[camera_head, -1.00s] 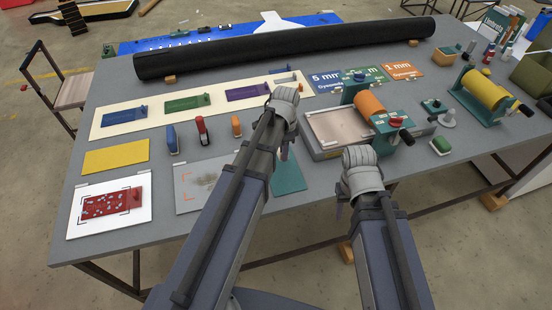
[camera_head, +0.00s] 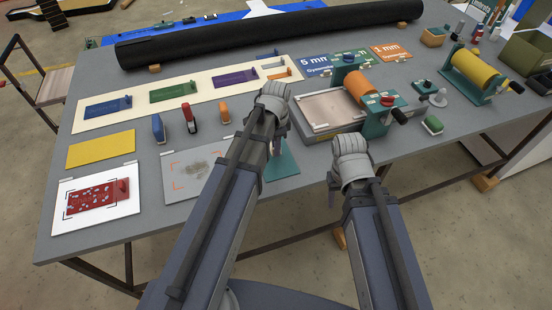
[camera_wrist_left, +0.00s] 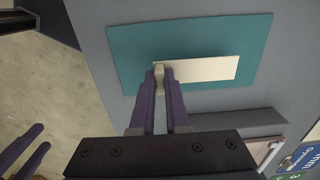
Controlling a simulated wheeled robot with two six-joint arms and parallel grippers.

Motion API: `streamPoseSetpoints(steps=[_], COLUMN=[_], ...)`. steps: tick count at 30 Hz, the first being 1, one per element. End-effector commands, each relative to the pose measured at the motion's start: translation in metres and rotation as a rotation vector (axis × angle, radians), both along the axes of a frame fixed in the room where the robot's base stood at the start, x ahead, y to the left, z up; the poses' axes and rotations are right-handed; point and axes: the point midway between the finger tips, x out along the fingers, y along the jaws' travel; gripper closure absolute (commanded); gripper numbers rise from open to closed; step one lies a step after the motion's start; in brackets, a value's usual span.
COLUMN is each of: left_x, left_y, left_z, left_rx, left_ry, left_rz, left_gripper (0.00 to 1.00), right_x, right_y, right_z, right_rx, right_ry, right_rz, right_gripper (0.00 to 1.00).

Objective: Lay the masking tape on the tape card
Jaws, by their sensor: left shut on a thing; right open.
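The teal tape card (camera_wrist_left: 125,45) lies flat in the left wrist view; part of it shows beside my arm in the head view (camera_head: 285,162). The cream masking tape (camera_wrist_left: 210,68) is a flat strip over the card's middle with a tab at its left end. My left gripper (camera_wrist_left: 159,76) is shut on that tab. A thin dark shadow edges the strip; I cannot tell whether it touches the card. In the head view the arm hides the tape and left fingertips. My right gripper (camera_head: 332,198) is open and empty at the table's front edge.
A grey plate (camera_head: 192,178) with a smudge lies left of the teal card. The tray with an orange roller (camera_head: 360,84) stands to the right. Blue, red and orange handled tools (camera_head: 190,117) stand behind. A white sheet with a red piece (camera_head: 97,198) is at far left.

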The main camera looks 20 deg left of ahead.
Motion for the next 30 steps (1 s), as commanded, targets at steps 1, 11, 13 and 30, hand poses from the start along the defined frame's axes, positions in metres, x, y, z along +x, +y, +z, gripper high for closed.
streamPoseSetpoints(steps=[1, 11, 13, 30], left_x=[0.000, 0.000, 0.000, 0.000], left_y=[0.000, 0.000, 0.000, 0.000], left_z=[0.001, -0.033, -0.038, -0.039], left_rx=[0.000, 0.000, 0.000, 0.000], left_ry=[0.000, 0.000, 0.000, 0.000], left_rz=[0.000, 0.000, 0.000, 0.000], left_gripper=[1.00, 1.00, 1.00, 0.72], right_x=[0.000, 0.000, 0.000, 0.000], right_y=[0.000, 0.000, 0.000, 0.000], right_z=[0.001, -0.033, -0.038, -0.039], right_rx=[0.000, 0.000, 0.000, 0.000], right_ry=[0.000, 0.000, 0.000, 0.000], right_rz=[0.000, 0.000, 0.000, 0.000], right_gripper=[0.50, 0.50, 0.50, 0.50])
